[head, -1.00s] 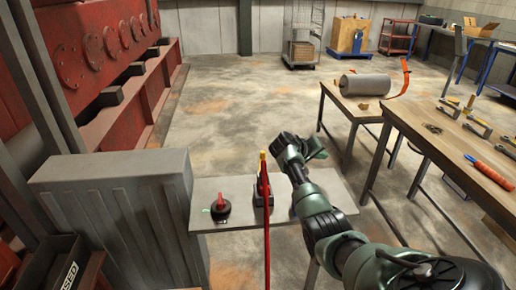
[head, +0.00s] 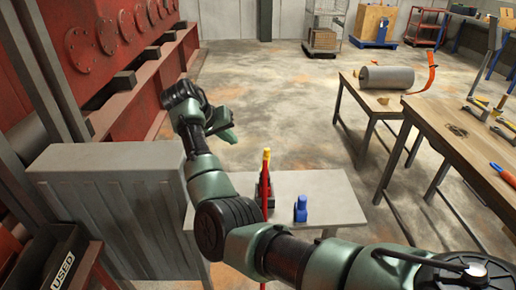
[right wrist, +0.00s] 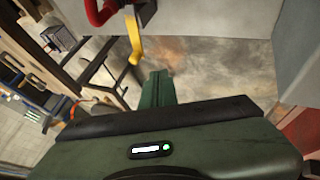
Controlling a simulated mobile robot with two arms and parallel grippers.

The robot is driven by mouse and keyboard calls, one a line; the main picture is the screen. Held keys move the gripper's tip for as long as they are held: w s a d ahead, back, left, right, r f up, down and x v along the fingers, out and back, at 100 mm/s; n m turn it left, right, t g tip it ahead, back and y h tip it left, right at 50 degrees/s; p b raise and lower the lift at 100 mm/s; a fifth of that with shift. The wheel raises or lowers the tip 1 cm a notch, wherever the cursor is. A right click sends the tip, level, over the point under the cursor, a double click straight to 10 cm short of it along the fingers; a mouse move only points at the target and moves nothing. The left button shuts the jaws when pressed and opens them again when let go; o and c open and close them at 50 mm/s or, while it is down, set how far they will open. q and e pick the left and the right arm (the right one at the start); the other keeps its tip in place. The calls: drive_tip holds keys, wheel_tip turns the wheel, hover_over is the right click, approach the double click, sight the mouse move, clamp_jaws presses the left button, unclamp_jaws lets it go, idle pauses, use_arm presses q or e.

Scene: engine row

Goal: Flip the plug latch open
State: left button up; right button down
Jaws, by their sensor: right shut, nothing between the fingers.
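The plug is a red and black piece (head: 263,187) with a red cable (head: 266,215), standing on a small grey table (head: 335,200) in the head view. A small yellow latch (head: 266,153) sticks up at its top. In the right wrist view, the red and black plug (right wrist: 100,12) is at the top edge, with the yellow latch (right wrist: 134,42) beside the fingers. My right gripper (head: 224,130) is shut and empty, to the left of the plug in the head view. Its green fingers (right wrist: 157,88) show together in the wrist view, apart from the latch in the picture. My left gripper is out of view.
A blue piece (head: 300,209) stands on the grey table, right of the plug. A ribbed grey cabinet (head: 110,210) stands left. A wooden bench (head: 470,160) with tools is at the right. Floor beyond the table is open.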

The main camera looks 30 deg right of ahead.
drive_tip(key=shift+f, duration=0.1)
drive_tip(key=p, duration=0.4)
approach(265, 162)
drive_tip(key=w+d+f, duration=0.4)
drive_tip(key=w+d, duration=0.1)
drive_tip(key=shift+s+a+r, duration=0.1)
drive_tip(key=shift+a, duration=0.05)
drive_tip(key=shift+s, duration=0.1)
